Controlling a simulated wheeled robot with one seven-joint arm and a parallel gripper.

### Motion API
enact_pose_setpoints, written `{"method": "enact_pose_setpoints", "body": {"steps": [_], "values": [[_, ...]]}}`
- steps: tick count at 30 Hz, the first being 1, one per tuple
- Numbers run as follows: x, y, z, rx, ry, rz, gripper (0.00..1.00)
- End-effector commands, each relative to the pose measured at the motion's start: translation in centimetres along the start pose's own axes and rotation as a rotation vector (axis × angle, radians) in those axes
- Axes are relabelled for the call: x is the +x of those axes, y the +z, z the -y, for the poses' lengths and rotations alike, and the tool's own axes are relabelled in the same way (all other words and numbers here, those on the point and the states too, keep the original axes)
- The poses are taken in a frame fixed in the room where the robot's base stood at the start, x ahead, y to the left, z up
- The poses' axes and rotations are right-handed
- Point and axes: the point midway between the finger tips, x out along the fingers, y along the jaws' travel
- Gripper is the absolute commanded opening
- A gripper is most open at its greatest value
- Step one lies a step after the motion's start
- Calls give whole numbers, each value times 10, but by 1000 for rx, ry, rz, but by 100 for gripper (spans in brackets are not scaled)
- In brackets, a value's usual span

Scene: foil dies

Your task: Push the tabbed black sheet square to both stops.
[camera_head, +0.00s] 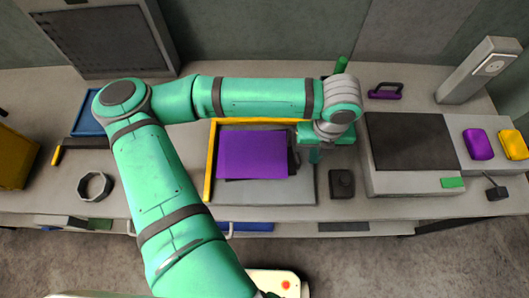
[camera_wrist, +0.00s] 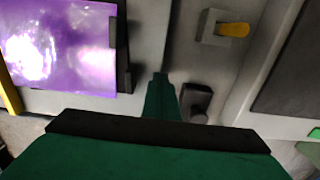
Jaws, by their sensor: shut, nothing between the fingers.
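The black sheet (camera_head: 293,159) lies on a grey plate (camera_head: 265,193), mostly hidden under a purple sheet (camera_head: 250,155). Its right edge with a dark tab (camera_wrist: 126,78) shows in the wrist view, beside the shiny purple sheet (camera_wrist: 60,45). Yellow stops run along the plate's left side (camera_head: 208,165) and far side (camera_head: 255,121); the sheets lie apart from the left one. My gripper (camera_head: 314,156) is shut and empty, pointing down just right of the tab. In the wrist view its green fingers (camera_wrist: 160,95) show a small gap to the tab.
A black block with a knob (camera_head: 342,183) stands close to the right of my gripper. A grey box with a dark top (camera_head: 410,140) is further right. A grey block with a yellow lever (camera_wrist: 225,28) shows in the wrist view.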

Motion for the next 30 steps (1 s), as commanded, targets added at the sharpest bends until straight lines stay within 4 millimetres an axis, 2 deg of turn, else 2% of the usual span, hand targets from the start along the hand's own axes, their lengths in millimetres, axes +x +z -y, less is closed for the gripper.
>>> {"method": "enact_pose_setpoints", "body": {"steps": [22,30], "values": [[0,0,0,0,0,-1,0],[0,0,-7,-1,-1,-1,0]]}}
